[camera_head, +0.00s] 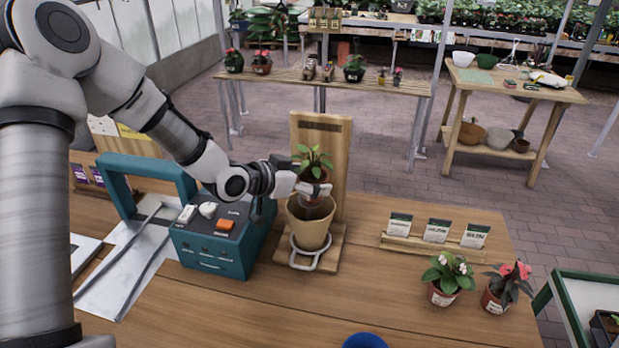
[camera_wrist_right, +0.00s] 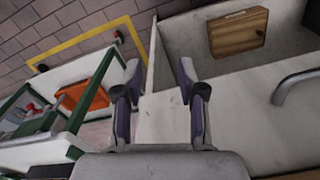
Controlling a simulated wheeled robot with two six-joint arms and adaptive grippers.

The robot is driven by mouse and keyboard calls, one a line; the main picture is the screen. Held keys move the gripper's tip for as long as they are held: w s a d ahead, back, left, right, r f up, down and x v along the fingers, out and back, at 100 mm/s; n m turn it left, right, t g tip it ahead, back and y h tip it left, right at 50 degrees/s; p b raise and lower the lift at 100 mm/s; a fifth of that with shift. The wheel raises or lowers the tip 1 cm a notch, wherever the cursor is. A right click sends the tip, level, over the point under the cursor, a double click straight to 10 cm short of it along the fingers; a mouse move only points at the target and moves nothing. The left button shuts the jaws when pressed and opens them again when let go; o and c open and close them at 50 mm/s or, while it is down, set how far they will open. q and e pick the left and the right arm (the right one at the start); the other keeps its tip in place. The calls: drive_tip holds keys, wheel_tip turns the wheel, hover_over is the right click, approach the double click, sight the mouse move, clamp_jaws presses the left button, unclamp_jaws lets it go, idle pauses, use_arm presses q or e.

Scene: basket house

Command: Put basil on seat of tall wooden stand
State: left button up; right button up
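The basil, a green leafy plant (camera_head: 313,160) in a small dark reddish pot, is held in the head view just above the mouth of a tan tapered pot (camera_head: 307,230). My left gripper (camera_head: 312,189) reaches in from the left and is closed around the small pot, hiding part of it. The tall wooden stand (camera_head: 337,150) has an upright back board and a low base with a grey metal ring around the tan pot's foot. I cannot tell whether the basil's pot touches the tan pot's rim. My right gripper (camera_wrist_right: 160,82) is open and empty in the right wrist view.
A teal box (camera_head: 212,247) with switches stands left of the stand. Seed packets on a wooden rack (camera_head: 432,246), a white-flowered plant (camera_head: 446,277) and a red-flowered plant (camera_head: 506,287) stand to the right. The right wrist view shows a white basin (camera_wrist_right: 240,82) and an orange tray (camera_wrist_right: 82,98).

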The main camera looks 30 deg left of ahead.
use_arm(q)
drive_tip(key=shift+w, duration=0.1)
